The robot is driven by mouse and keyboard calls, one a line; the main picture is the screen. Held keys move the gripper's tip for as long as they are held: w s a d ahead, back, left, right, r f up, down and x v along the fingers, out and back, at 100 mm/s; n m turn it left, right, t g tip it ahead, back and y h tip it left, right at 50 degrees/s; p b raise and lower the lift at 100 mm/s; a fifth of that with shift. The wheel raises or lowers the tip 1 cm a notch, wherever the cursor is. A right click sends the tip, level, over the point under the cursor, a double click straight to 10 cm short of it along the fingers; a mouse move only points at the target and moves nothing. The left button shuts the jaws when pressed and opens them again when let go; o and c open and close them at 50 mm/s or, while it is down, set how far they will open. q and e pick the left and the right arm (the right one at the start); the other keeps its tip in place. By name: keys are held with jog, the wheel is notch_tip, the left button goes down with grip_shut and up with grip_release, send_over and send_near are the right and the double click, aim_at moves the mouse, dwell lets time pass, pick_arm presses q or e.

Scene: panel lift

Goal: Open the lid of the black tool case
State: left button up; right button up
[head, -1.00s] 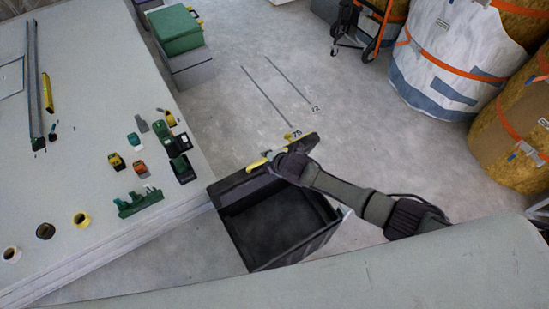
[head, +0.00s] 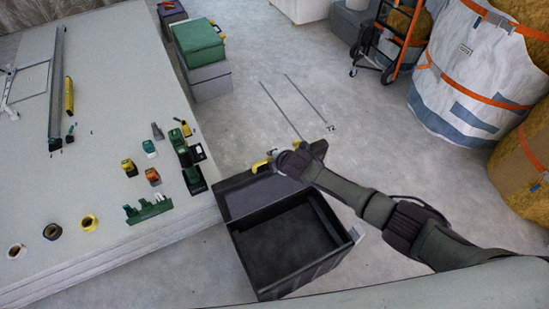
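The black tool case (head: 336,270) stands on the floor beside the pale panel stack, with its dark inside visible. Its lid (head: 255,197) is raised and tilted at the case's far left side, with a broad grey face showing. A yellow handle (head: 261,163) shows at the lid's far edge. My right gripper (head: 275,155) is at that edge, close beside the handle. Its fingers are small and partly hidden by its own wrist, so I cannot tell whether they are open or shut, or touching the lid. My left gripper is out of view.
The pale panel stack (head: 105,150) on the left carries several green and yellow tools and tape rolls. A green case (head: 200,45) sits on a grey box behind. Large white bags and an orange hand truck (head: 400,45) stand at the upper right.

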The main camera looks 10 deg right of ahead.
jog(key=shift+o, duration=1.4)
jog(key=v, duration=1.2)
